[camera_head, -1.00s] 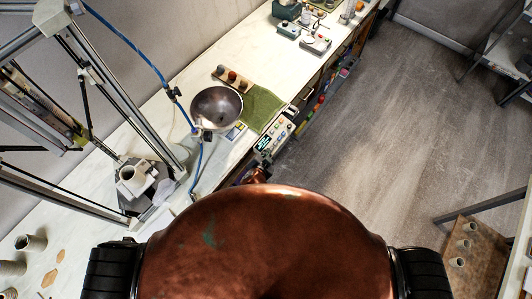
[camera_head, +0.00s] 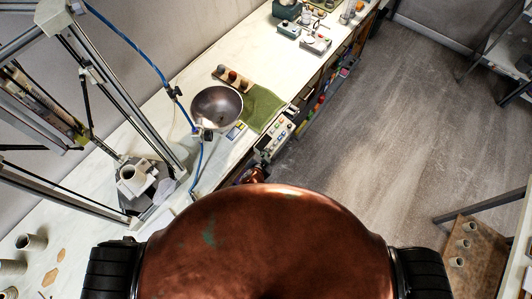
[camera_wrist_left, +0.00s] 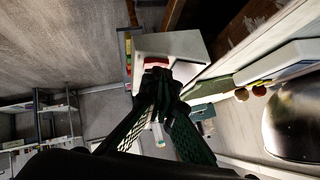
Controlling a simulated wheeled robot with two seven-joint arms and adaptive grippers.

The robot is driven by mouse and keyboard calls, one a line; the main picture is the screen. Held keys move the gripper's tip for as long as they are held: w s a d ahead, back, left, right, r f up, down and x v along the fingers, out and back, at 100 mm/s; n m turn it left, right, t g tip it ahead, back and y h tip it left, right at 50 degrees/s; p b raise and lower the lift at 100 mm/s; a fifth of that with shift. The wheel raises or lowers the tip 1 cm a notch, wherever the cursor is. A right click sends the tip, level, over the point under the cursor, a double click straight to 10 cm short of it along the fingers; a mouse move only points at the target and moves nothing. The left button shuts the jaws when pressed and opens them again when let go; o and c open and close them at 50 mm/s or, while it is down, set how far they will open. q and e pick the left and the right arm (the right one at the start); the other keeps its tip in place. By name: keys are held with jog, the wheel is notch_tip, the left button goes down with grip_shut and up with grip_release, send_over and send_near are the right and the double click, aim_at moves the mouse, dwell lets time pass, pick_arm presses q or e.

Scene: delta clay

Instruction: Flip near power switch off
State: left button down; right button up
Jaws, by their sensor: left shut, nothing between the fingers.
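The control box (camera_head: 279,130) is pale, with several coloured buttons and a small screen (camera_head: 265,143) that looks dark. It sits at the front edge of the white workbench. In the left wrist view, my left gripper's dark fingers (camera_wrist_left: 158,82) are together and empty. Their tips are right at a red switch (camera_wrist_left: 155,64) on the white box face (camera_wrist_left: 172,45), partly covering it. I cannot tell whether they touch. My right gripper is not in view.
A metal bowl (camera_head: 217,108), a green cloth (camera_head: 262,104) and a board with small pots lie behind the box. A printer frame with a blue hose stands at left. The floor (camera_head: 370,140) to the right is open; a shelf with cups stands at lower right.

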pick_arm(q)
jog(key=shift+s+d+f, duration=0.45)
jog(key=shift+s, duration=0.15)
jog(key=shift+d+r+p, duration=0.2)
jog(key=shift+r+p, duration=0.15)
jog(key=shift+r, duration=0.2)
jog(key=d+r+p+v, duration=0.1)
jog(key=d+v, duration=0.1)
jog(key=v, duration=1)
jog(key=shift+w+a+r, duration=0.25)
jog(key=shift+w+a, duration=0.05)
